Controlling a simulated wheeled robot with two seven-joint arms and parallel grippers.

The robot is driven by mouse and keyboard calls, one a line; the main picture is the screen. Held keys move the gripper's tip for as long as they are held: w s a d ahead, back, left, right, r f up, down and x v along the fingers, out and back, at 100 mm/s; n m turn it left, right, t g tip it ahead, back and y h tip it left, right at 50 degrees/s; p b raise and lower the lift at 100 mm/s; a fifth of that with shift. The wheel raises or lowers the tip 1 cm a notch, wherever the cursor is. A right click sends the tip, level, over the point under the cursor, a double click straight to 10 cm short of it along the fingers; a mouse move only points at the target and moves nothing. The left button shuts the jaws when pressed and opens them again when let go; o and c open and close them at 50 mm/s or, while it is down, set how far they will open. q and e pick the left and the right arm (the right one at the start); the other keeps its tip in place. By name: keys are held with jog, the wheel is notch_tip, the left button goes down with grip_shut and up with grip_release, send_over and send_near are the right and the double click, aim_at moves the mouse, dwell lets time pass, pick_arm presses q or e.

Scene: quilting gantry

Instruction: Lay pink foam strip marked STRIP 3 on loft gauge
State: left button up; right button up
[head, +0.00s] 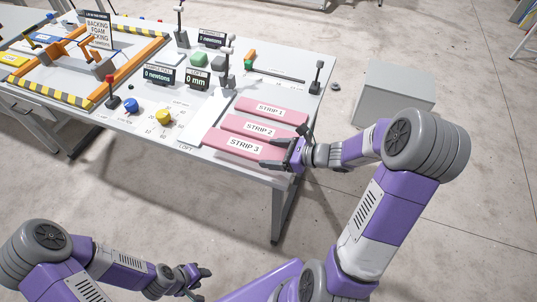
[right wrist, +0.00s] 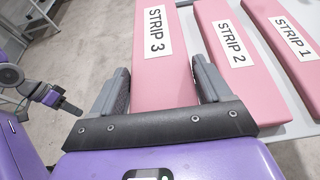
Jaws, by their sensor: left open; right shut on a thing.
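The pink foam strip marked STRIP 3 (head: 240,146) lies at the near edge of the table. It also shows in the right wrist view (right wrist: 154,75). My right gripper (head: 283,155) is shut on its right end, with one finger on each long side (right wrist: 160,92). The loft gauge has a display reading 0 mm (head: 197,79) and a pale plate (head: 206,117) just left of the strips, with the word LOFT at its near end. My left gripper (head: 200,279) is open and empty, low in front of the table.
STRIP 2 (head: 258,129) and STRIP 1 (head: 270,109) lie behind STRIP 3. Blue (head: 131,104) and yellow (head: 162,117) round pieces sit left of the plate. A newtons display (head: 158,75) and grey upright posts stand behind. A grey cabinet (head: 394,92) is at the right.

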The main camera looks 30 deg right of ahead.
notch_tip(320, 180, down, 6)
jog(key=shift+r+b, duration=0.25)
jog(key=shift+b, duration=0.6)
jog(key=shift+r, duration=0.15)
jog(key=o, duration=0.6)
jog(key=shift+f, duration=0.2)
jog(key=shift+c, duration=0.2)
jog(key=o, duration=0.4)
jog(key=shift+r, duration=0.15)
